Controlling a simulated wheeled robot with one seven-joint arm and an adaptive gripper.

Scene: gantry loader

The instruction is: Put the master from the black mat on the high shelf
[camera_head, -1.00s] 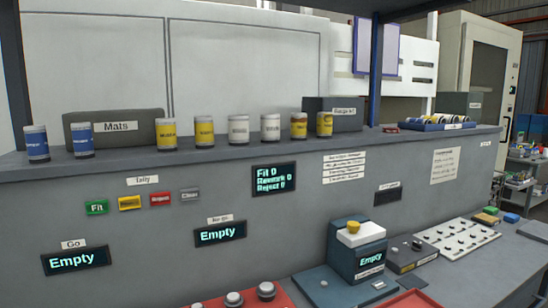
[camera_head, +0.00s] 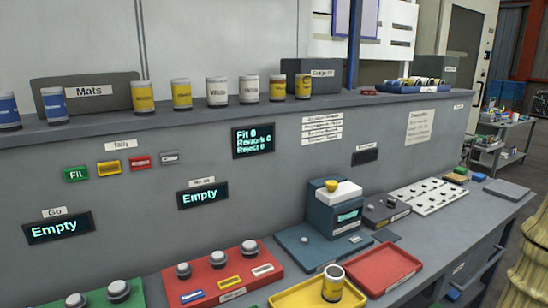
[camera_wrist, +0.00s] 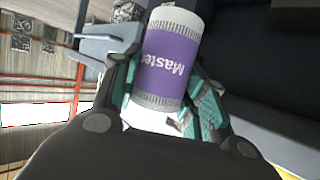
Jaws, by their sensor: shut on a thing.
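The master (camera_wrist: 165,60) is a white cylinder with knurled ends and a purple "Master" label, seen in the wrist view. My gripper (camera_wrist: 160,95) is shut on it, with teal finger pads on either side. The high shelf (camera_head: 190,112) is the long grey ledge across the head view. The master and my gripper are not in the head view. I cannot make out the black mat for certain; a small dark patch (camera_head: 385,236) lies on the bench beside the blue-grey station.
Blue, yellow and white cans stand along the ledge, with a "Mats" box (camera_head: 88,94) and a second grey box (camera_head: 310,78) behind. A blue tray (camera_head: 424,85) fills part of its right end. Below are red (camera_head: 385,268) and yellow (camera_head: 300,296) trays, the latter holding a can.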

